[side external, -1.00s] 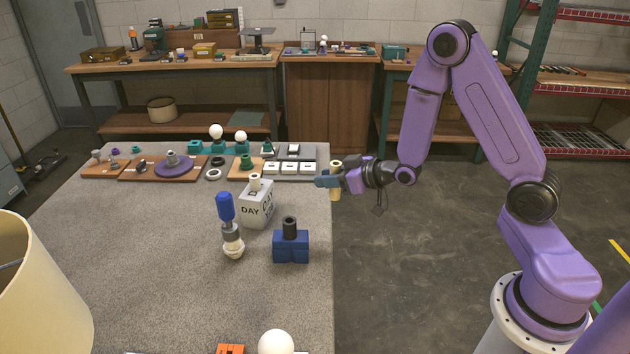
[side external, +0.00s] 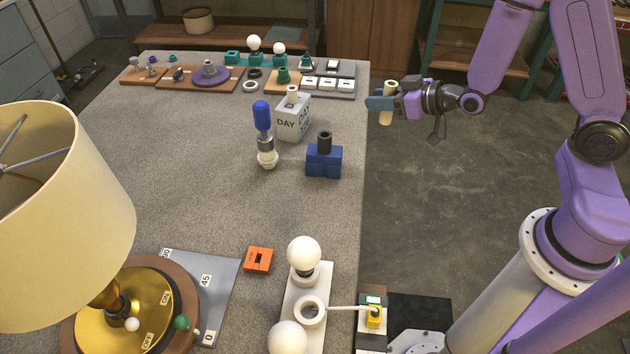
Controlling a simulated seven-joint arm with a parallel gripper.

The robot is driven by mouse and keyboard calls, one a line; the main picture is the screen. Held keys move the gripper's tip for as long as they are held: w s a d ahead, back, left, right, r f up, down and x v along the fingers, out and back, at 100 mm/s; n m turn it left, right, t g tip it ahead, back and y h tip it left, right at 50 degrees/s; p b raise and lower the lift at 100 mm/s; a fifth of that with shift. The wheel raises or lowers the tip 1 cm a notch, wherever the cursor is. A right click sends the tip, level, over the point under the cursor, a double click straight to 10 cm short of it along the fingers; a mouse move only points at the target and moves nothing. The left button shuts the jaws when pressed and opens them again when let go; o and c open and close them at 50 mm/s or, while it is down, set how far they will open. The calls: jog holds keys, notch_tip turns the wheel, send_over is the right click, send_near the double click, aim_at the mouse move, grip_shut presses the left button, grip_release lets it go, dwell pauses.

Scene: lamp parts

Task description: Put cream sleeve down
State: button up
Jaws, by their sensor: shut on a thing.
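My gripper (side external: 384,104) is shut on a cream sleeve (side external: 388,89), an upright cream tube. It holds the sleeve up in the air, just right of the table's right edge in the picture. The blue fingers hide the sleeve's middle; its top and bottom ends show.
A blue-topped bulb-like part (side external: 264,135) stands upright left of the blue block. Boards with parts (side external: 209,75) line the far end of the table (side external: 190,170). A large lamp (side external: 65,215), an orange block (side external: 258,260) and white globes (side external: 304,253) are near. The table's left middle is clear.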

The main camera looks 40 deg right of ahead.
jog(key=s+a+n+g+y, duration=0.1)
jog(key=s+a+n+y, duration=0.1)
jog(key=s+a, duration=0.6)
jog(key=s+a+n+g+y, duration=0.15)
jog(key=s+a, duration=0.35)
jog(key=a, duration=0.6)
jog(key=shift+t, duration=0.25)
jog(key=f+x, duration=0.1)
jog(key=x, duration=0.4)
jog(key=d+f+x, duration=0.1)
jog(key=x, duration=0.4)
jog(key=f+x, duration=0.1)
jog(key=x, duration=0.5)
jog(key=shift+s+d, duration=0.25)
jog(key=shift+d, duration=0.15)
jog(key=shift+f+y, duration=0.25)
jog(key=shift+f, duration=1.4)
jog(key=shift+n, duration=0.25)
jog(key=shift+f, duration=0.15)
jog(key=o, duration=1)
